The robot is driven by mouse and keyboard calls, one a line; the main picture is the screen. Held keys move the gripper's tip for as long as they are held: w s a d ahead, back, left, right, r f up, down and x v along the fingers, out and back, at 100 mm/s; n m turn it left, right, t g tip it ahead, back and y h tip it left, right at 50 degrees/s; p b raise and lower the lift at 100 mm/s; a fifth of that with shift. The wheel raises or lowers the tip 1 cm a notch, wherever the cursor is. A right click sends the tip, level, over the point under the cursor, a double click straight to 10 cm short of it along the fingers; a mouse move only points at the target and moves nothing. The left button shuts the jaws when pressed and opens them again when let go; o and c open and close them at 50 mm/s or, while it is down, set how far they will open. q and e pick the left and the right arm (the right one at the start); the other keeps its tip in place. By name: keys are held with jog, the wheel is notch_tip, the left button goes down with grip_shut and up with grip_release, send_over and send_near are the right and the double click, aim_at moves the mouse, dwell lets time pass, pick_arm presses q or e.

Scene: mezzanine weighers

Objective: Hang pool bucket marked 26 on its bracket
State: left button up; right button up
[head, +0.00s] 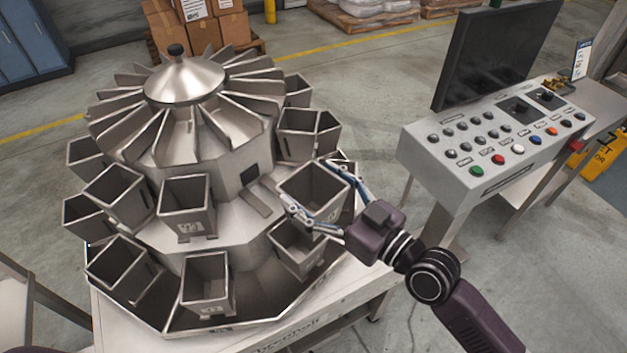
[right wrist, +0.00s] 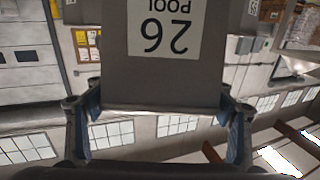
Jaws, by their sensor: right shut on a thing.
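The pool bucket marked 26 (head: 314,190) is a square, open-topped steel bucket at the right side of the weigher. Its label, "POOL 26", shows upside down in the right wrist view (right wrist: 165,28). My right gripper (head: 318,196) is shut on it, with blue-padded fingers on two opposite sides; the fingers also show in the right wrist view (right wrist: 160,125). The bucket is upright in the head view, above a lower bucket (head: 298,247). Whether it touches a bracket is hidden. My left gripper is not in view.
The round steel weigher (head: 235,245) carries several other buckets, including one up behind (head: 308,133) and one to the left (head: 187,206). A control console (head: 490,160) with a dark monitor (head: 497,50) stands at the right. Grey floor lies between them.

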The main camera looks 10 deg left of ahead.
aim_at(298, 185)
jog(key=shift+w+a+f, duration=0.15)
jog(key=shift+w+a, duration=0.15)
jog(key=shift+a, duration=0.1)
jog(key=w+a+f, duration=0.1)
jog(key=w+a+b, duration=0.1)
jog(key=w+a+f+b, duration=0.1)
jog(key=a, duration=0.1)
jog(key=shift+w+f, duration=0.1)
jog(key=shift+f, duration=0.2)
jog(key=f+b+x, duration=0.1)
jog(key=b+x, duration=0.1)
jog(key=x, duration=0.7)
jog(key=shift+a, duration=0.2)
jog(key=shift+w+f+b, duration=0.15)
jog(key=shift+f+b, duration=0.5)
jog(key=shift+b, duration=0.05)
jog(key=o, duration=1.6)
jog(key=shift+o, duration=0.3)
